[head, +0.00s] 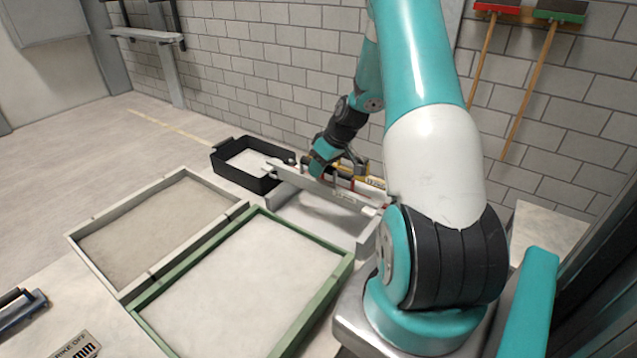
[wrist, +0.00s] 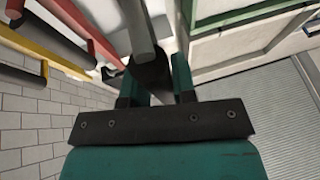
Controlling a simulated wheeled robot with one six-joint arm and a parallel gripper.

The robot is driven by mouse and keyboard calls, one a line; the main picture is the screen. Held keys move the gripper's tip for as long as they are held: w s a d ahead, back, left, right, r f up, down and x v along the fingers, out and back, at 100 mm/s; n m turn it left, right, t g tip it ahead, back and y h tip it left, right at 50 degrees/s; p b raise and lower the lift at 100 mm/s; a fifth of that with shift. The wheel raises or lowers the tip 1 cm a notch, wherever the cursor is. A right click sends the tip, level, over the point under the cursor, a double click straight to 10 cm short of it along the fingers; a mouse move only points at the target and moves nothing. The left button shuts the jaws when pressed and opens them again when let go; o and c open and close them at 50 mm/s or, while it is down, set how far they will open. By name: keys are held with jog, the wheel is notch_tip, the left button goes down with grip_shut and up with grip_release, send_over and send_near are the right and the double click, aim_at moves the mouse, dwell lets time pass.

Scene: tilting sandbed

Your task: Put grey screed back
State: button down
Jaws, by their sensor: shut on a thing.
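My gripper (head: 322,168) is at the tool rack (head: 369,236) by the wall, arm reaching down and away. In the wrist view my gripper (wrist: 157,88) has its two teal fingers closed on the dark grey handle of the grey screed (wrist: 138,22). The handle runs up and away from the fingers. In the head view my wrist and arm hide most of the screed, and I cannot tell whether it rests in the rack. A red-handled tool (wrist: 82,30) and a yellow-handled tool (wrist: 30,46) lie beside it; the yellow one (head: 346,178) also shows in the head view.
A green-framed sandbed (head: 338,276) and a grey-framed one (head: 92,268) lie side by side left of my arm. A black tray (head: 226,177) stands left of the rack. Two brooms (head: 530,85) hang on the block wall.

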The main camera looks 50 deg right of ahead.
aim_at(320, 187)
notch_tip(320, 187, down, 6)
jog(key=shift+p, duration=0.65)
jog(key=shift+f, duration=0.1)
jog(key=shift+f, duration=0.1)
jog(key=shift+f+b, duration=0.55)
jog(key=shift+b, duration=0.1)
jog(key=c, duration=0.9)
grip_release()
